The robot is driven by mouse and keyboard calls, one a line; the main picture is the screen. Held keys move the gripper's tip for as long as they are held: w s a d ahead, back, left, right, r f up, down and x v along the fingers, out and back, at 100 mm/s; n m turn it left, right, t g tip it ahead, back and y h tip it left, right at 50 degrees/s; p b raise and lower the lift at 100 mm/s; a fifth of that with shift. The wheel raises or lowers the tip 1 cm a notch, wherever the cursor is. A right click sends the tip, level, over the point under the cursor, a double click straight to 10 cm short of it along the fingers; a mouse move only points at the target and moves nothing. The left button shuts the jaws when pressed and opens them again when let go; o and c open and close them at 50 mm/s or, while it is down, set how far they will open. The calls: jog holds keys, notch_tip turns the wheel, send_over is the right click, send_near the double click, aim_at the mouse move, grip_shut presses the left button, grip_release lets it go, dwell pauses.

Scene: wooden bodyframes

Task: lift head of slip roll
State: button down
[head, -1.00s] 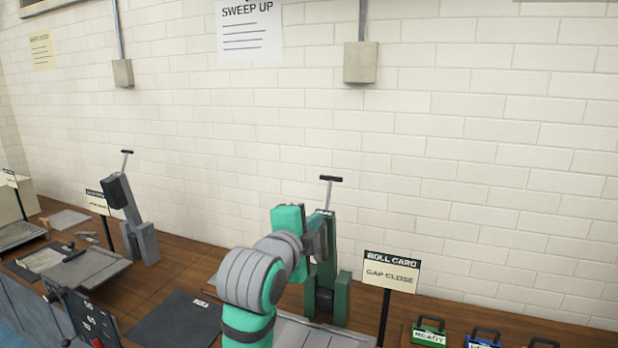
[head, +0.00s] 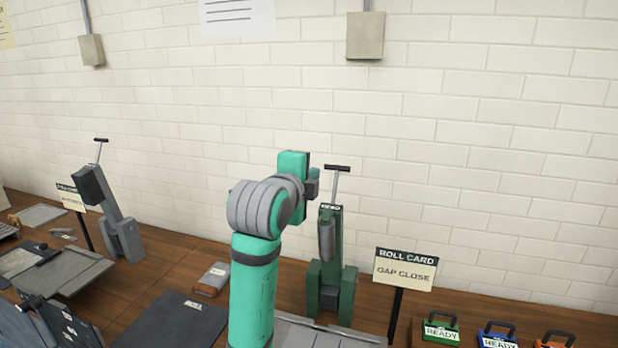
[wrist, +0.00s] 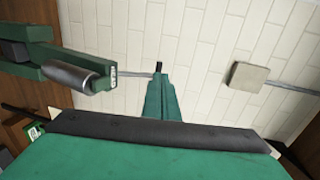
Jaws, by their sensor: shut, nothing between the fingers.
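The green slip roll (head: 349,290) stands on the bench against the wall. Its head is an upright green post (head: 336,232) with a grey roll (head: 326,235) on its front and a black T-handle (head: 337,168) on a thin rod above. My gripper (head: 313,184) is left of the rod, near the top of the post; its fingertips are largely hidden in the head view. In the wrist view my green fingers (wrist: 166,98) are together and empty. The T-handle (wrist: 158,67) shows just beyond their tips, and the grey roll (wrist: 83,78) lies to the left.
A sign (head: 405,269) reading "ROLL CARD, GAP CLOSE" stands right of the slip roll. Several coloured READY tags, such as a green one (head: 441,331), sit at the lower right. A grey machine (head: 120,235) stands at the left. The wall is close behind.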

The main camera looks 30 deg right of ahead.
aim_at(325, 166)
jog(key=x, duration=0.8)
jog(key=shift+w+d, duration=0.15)
jog(key=shift+d, duration=0.1)
jog(key=shift+a, duration=0.1)
